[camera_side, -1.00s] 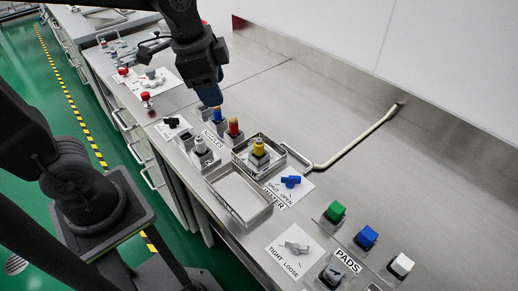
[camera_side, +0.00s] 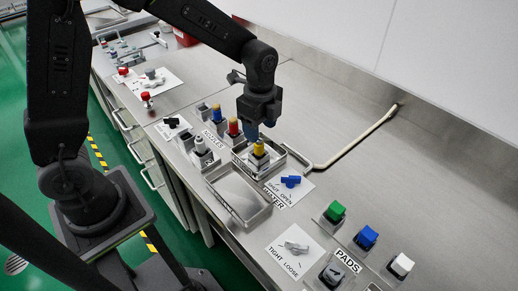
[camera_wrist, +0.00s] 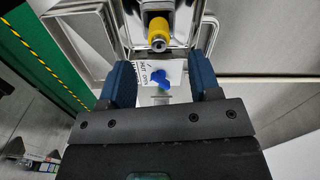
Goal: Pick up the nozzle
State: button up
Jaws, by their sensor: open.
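The yellow nozzle (camera_side: 258,149) stands upright on a grey holder inside a metal tray (camera_side: 242,166). In the wrist view the yellow nozzle (camera_wrist: 159,30) shows at the top, beyond the fingertips and roughly between their lines. My gripper (camera_side: 254,132) hangs just above and slightly left of the nozzle in the side view. Its two blue fingers are apart with nothing held between them in the wrist view (camera_wrist: 160,80). A red nozzle (camera_side: 233,126), a blue nozzle (camera_side: 216,113) and a grey-white nozzle (camera_side: 199,144) stand near the NOZZLES label.
An empty metal tray (camera_side: 236,200) lies in front. A blue valve handle (camera_side: 291,181) is on the WATER card, and a pale pipe (camera_side: 355,140) runs behind. Green (camera_side: 335,212), blue (camera_side: 367,236) and white (camera_side: 401,265) pads stand at the right. The right back counter is clear.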

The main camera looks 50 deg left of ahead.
aim_at(259, 144)
jog(key=shift+a+f, duration=0.15)
jog(key=shift+f, duration=3)
grip_shut()
